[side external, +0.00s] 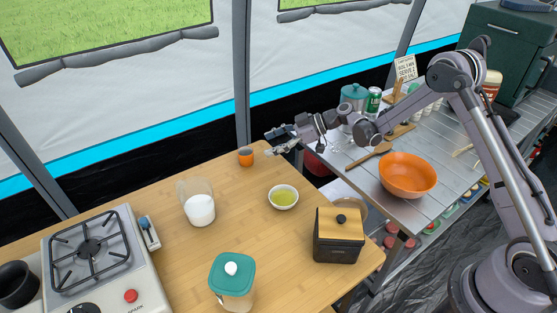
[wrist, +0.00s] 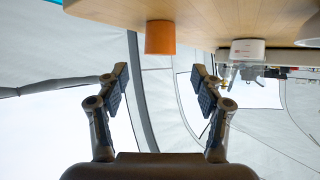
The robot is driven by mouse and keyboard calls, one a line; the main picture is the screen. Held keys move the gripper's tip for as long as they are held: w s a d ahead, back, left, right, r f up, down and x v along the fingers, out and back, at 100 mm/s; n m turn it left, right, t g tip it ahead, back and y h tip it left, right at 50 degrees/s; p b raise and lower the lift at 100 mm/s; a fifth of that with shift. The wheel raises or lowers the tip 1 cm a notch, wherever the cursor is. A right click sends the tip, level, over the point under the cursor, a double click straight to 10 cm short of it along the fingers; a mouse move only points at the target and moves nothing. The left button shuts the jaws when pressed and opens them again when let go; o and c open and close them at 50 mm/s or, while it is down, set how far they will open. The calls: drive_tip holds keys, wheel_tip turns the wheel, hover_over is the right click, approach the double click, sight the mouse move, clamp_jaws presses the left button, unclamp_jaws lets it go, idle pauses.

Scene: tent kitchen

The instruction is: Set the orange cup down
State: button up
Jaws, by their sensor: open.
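The orange cup (side external: 246,156) stands on the wooden table near its far edge in the side external view. In the wrist view the orange cup (wrist: 160,37) shows upside down with the table, ahead of my fingers and between them. My gripper (side external: 279,140) is to the right of the cup in the side external view, apart from it. In the wrist view my gripper (wrist: 160,88) is open, with its two fingers spread and nothing between the pads. The wooden table (side external: 165,248) bears the cup.
A white bowl with green contents (side external: 283,197), a glass jar with white contents (side external: 198,205), a teal-lidded jar (side external: 232,275) and a black box with a wooden lid (side external: 339,235) stand on the table. A stove (side external: 95,260) is at the left. The table around the cup is clear.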

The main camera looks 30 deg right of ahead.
drive_tip(key=v, duration=0.4)
drive_tip(key=shift+d+r, duration=0.1)
drive_tip(key=s+a+r+m+h, duration=0.1)
drive_tip(key=s+r+m+h, duration=0.45)
drive_tip(key=s+r, duration=0.6)
drive_tip(key=s+d+m+h, duration=0.2)
drive_tip(key=s+m, duration=0.1)
drive_tip(key=s, duration=0.6)
drive_tip(key=s+d+m+h, duration=0.2)
drive_tip(key=s+m+h, duration=0.1)
drive_tip(key=s, duration=0.7)
drive_tip(key=shift+d, duration=0.4)
